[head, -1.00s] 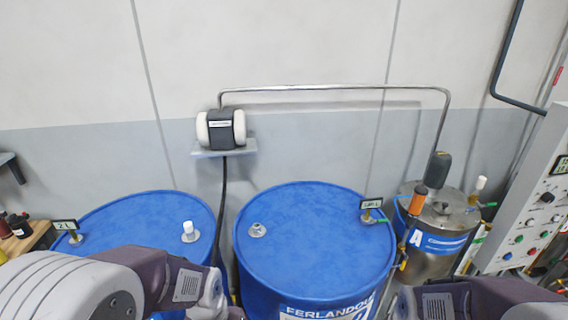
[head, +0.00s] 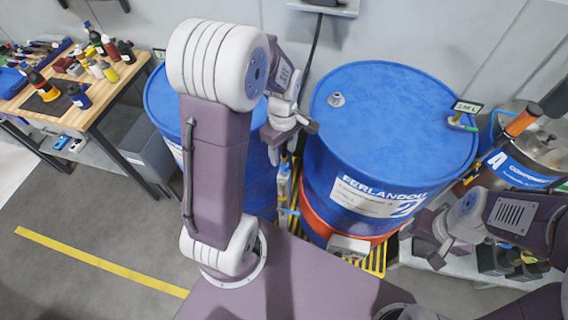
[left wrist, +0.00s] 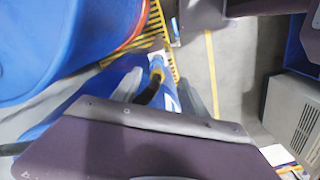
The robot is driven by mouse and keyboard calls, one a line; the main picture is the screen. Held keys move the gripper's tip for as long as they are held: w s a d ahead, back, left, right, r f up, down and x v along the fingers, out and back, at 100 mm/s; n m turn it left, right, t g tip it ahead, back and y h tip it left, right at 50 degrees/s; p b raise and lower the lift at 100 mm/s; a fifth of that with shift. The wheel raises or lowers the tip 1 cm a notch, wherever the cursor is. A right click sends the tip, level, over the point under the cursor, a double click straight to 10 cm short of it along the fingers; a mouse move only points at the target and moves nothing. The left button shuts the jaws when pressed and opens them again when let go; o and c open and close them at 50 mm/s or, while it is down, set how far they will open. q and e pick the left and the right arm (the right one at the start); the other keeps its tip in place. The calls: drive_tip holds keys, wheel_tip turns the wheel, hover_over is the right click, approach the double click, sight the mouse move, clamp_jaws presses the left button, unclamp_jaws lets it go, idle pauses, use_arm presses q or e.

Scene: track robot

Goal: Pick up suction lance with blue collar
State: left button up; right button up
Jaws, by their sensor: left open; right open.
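A slim upright item with blue and pale parts (head: 284,185) stands in the gap between the two blue drums. It looks like the suction lance, but it is small here and its collar is not clear. In the left wrist view a blue and white tube with a black hose (left wrist: 165,82) shows between my gripper parts, apparently the same item. My left gripper (head: 290,130) is open and empty, above this gap and close to the drum rims. My right gripper (head: 432,240) is open and empty, low in front of the right drum.
The right blue drum (head: 385,120) and left blue drum (head: 160,105) flank the gap. A yellow-black striped grate (head: 374,260) lies below. A steel vessel (head: 530,150) stands at right. A wooden workbench (head: 105,92) with bottles is at left, a grey bin (head: 145,150) beside it.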

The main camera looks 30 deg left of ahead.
sight(284, 163)
use_arm(q)
drive_tip(key=f, duration=0.6)
drive_tip(key=shift+w+d+f, duration=0.1)
drive_tip(key=shift+w+f, duration=0.15)
drive_tip(key=shift+f, duration=0.15)
clamp_jaws()
